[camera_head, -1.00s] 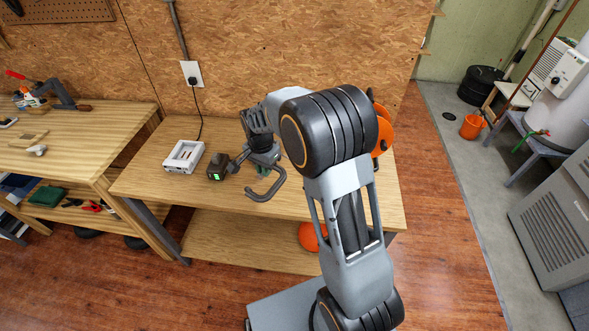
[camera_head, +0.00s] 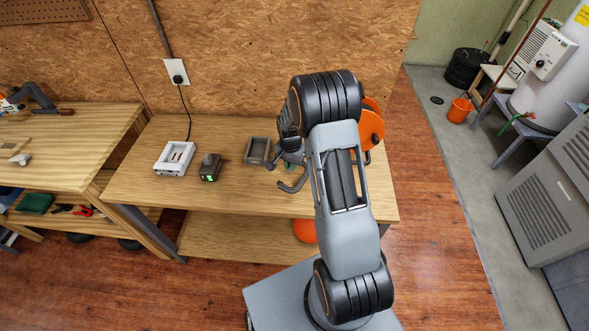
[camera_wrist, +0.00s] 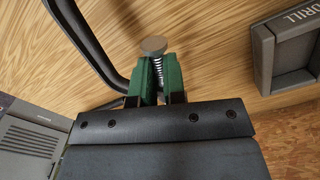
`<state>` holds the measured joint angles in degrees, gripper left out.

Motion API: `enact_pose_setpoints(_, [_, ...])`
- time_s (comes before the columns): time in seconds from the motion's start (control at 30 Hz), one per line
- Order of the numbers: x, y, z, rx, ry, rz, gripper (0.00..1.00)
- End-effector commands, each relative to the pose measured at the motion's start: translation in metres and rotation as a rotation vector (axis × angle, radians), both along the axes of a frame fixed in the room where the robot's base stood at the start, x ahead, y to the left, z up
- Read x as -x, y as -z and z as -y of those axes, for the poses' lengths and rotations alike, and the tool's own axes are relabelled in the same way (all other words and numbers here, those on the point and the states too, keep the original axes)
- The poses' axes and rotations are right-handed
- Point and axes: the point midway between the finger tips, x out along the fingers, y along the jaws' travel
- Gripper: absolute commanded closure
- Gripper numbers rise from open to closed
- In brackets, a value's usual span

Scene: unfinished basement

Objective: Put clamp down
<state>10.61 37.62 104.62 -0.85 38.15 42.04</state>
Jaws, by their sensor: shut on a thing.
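The clamp is a dark curved C-shaped frame. In the head view, its hooked end (camera_head: 293,182) juts out left of my arm, over the right part of the workbench (camera_head: 235,198). In the wrist view, the clamp frame (camera_wrist: 88,45) curves along the top left, and a screw with a spring and round pad (camera_wrist: 153,45) rises between the fingers. My gripper (camera_wrist: 157,85), with green fingertips, is shut on the clamp. In the head view, my gripper (camera_head: 291,160) is mostly hidden by my arm. I cannot tell whether the clamp touches the wood.
A grey tray (camera_head: 249,159) stands just left of my gripper; the wrist view shows it marked DRILL (camera_wrist: 262,58). Farther left are a battery (camera_head: 210,170) and a white charger (camera_head: 165,163). An orange round object (camera_head: 370,126) is behind my arm. Bare wood lies along the bench front.

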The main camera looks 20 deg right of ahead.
Motion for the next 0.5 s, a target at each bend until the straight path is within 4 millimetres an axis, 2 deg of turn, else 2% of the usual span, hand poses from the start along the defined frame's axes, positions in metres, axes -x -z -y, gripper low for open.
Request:
enact_pose_setpoints(0.2, [0.000,0.008,0.008,0.001,0.001,0.001,1.00])
enact_pose_setpoints(0.3, [0.000,0.018,0.014,0.000,0.000,-0.003,1.00])
enact_pose_setpoints(0.5, [0.000,0.040,0.013,0.000,-0.001,0.000,1.00])
